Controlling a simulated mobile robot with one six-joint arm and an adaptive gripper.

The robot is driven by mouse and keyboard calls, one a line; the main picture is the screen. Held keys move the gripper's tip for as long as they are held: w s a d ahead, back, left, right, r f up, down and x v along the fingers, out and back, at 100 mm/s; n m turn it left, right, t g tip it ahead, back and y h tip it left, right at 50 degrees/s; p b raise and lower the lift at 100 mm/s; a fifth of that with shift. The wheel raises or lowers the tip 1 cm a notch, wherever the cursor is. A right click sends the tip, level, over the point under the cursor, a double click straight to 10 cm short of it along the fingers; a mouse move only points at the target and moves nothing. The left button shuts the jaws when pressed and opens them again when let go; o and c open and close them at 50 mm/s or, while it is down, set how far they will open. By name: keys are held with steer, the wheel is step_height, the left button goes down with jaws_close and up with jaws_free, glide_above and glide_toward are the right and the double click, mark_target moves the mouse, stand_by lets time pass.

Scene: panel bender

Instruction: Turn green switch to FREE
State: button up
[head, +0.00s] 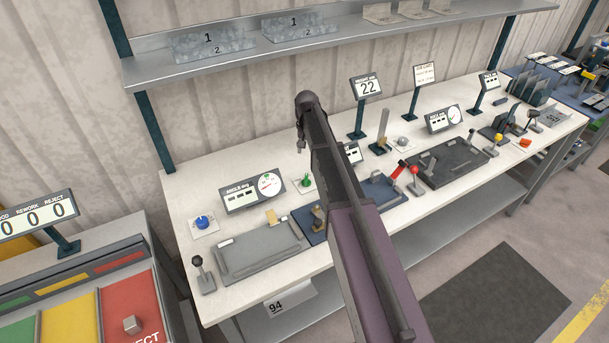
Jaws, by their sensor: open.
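The green switch (306,181) is a small green knob on a pale plate on the white bench, just right of the angle gauge. Its pointer direction and lettering are too small to read. My gripper (300,146) is at the far end of my dark arm, small and seen nearly edge-on. In the picture it appears above the green switch and apart from it. It looks empty and is open, though its fingers are mostly hidden by the wrist.
The angle gauge (254,191) and a blue knob (203,222) are left of the switch. A grey plate fixture (262,251) lies in front. A shelf (230,62) runs above the bench. My arm hides part of the bench's middle.

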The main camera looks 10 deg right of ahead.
mark_target(306, 176)
steer(key=shift+f, duration=0.25)
step_height(306, 176, down, 13)
steer(key=b, duration=1.4)
steer(key=shift+f, duration=0.2)
jaws_close()
